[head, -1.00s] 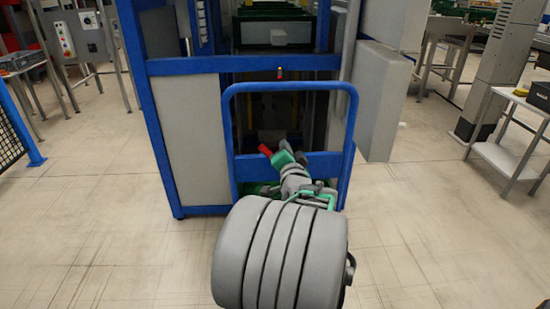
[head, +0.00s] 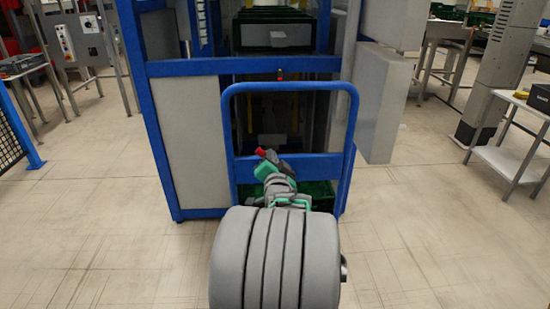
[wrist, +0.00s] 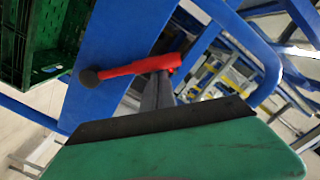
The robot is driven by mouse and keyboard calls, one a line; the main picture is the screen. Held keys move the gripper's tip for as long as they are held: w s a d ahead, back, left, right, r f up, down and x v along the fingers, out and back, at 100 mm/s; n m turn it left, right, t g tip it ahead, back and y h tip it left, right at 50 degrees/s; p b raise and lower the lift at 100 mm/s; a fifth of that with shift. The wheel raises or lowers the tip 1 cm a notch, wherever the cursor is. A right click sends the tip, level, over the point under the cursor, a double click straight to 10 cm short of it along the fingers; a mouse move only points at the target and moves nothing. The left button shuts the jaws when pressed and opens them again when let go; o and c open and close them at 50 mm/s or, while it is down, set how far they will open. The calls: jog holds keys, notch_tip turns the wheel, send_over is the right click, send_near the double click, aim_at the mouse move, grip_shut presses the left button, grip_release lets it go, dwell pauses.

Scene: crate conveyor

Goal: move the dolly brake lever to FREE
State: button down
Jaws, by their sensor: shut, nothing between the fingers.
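The brake lever is a red bar (wrist: 140,68) with a dark round knob at its left end, in the wrist view. It lies across the blue dolly frame (wrist: 110,60). In the head view only a small red part of the lever (head: 260,152) shows, beside the crossbar of the blue dolly handle (head: 320,165). My gripper (wrist: 162,80) is shut and empty. Its dark fingertips reach the lever's right part; I cannot tell whether they touch it. My gripper (head: 271,155) partly hides the lever in the head view. No FREE marking is readable.
A green crate (wrist: 42,30) is beside the blue frame in the wrist view. The blue conveyor frame (head: 165,140) and grey panels stand behind the dolly. A grey side table (head: 510,150) is at right.

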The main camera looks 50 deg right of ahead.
aim_at(259, 159)
jog(key=shift+w+a+f+n+b, duration=0.45)
jog(key=shift+f+n+b, duration=0.2)
jog(key=shift+n, duration=0.2)
jog(key=shift+w+a+f+n+b, duration=0.35)
jog(key=shift+f+n+b, duration=0.25)
jog(key=shift+n, duration=0.2)
jog(key=shift+w+a+f+n+b, duration=0.35)
jog(key=shift+w+f+n+b, duration=0.25)
jog(key=shift+n, duration=0.25)
jog(key=shift+s, duration=0.1)
jog(key=shift+r, duration=0.15)
